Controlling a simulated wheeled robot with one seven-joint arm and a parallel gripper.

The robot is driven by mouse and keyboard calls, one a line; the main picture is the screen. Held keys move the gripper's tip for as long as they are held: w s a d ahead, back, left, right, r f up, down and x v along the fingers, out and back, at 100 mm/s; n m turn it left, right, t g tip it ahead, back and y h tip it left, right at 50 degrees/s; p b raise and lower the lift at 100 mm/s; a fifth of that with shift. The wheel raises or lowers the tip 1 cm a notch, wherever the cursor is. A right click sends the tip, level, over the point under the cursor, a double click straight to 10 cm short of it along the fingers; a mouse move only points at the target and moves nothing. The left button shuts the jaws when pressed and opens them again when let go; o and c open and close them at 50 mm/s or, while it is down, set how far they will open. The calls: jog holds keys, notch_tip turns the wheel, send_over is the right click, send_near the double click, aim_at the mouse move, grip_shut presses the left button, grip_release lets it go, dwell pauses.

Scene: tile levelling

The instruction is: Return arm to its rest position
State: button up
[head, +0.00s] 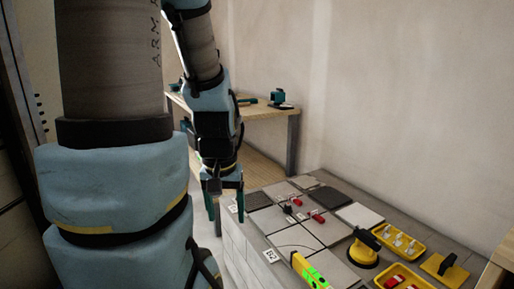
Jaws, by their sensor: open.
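My arm fills the left and middle of the head view, with its forearm hanging down. My gripper (226,200) points downward with its two teal fingers apart and nothing seen between them. It is near the left edge of the tiled work surface (242,252), and I cannot tell its exact height above it. Grey tiles (298,238) lie on that surface, with small red-and-dark pieces (318,217) among them. A yellow level (310,271) with bright green parts lies near the front.
A yellow suction cup (364,252) stands on the tiles. A wooden bench (262,112) with tools stands behind my arm. A plain wall closes the back.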

notch_tip(320, 180, up, 18)
jog(key=p, duration=1.6)
jog(key=shift+w+d+p, duration=0.2)
jog(key=shift+p, duration=0.1)
jog(key=shift+f, duration=0.1)
